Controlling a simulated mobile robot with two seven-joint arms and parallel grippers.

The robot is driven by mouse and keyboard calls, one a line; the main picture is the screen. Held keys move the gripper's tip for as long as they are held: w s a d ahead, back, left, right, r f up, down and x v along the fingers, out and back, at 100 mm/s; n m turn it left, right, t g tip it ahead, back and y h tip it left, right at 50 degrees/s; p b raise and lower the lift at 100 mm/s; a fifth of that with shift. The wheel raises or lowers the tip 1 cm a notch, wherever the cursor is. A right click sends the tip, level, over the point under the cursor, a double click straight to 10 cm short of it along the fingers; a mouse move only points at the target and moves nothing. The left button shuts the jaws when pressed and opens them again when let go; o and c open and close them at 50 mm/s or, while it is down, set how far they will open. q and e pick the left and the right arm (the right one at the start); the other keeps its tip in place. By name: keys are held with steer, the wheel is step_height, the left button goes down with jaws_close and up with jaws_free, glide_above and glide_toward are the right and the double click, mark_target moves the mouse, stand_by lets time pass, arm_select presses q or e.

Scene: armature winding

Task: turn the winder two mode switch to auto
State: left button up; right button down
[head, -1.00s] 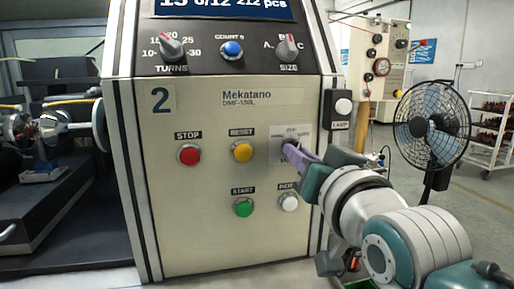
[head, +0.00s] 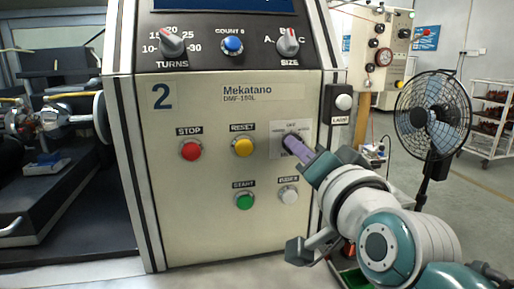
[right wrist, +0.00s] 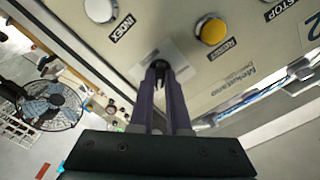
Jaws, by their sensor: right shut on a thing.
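The black mode switch (head: 289,139) sits on a pale label plate at the right of the winder two panel (head: 200,225), marked with a blue 2. My right gripper (head: 295,146) reaches it from the lower right with its purple fingers. In the right wrist view the fingers (right wrist: 161,80) are shut on the dark switch knob (right wrist: 158,65). The fingers cover much of the switch, so its pointed setting cannot be read. The small label text is too blurred to read. My left gripper is not in view.
Close by are the yellow RESET button (head: 243,147), red STOP button (head: 191,151), green START button (head: 244,202) and white INDEX button (head: 288,195). The TURNS knob (head: 172,43) and SIZE knob (head: 288,42) are above. A fan (head: 433,115) stands at right.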

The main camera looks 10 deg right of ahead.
steer(key=c, duration=0.9)
jaws_free()
steer(key=s, duration=1)
steer(key=shift+d+b, duration=0.15)
steer(key=shift+b, duration=0.25)
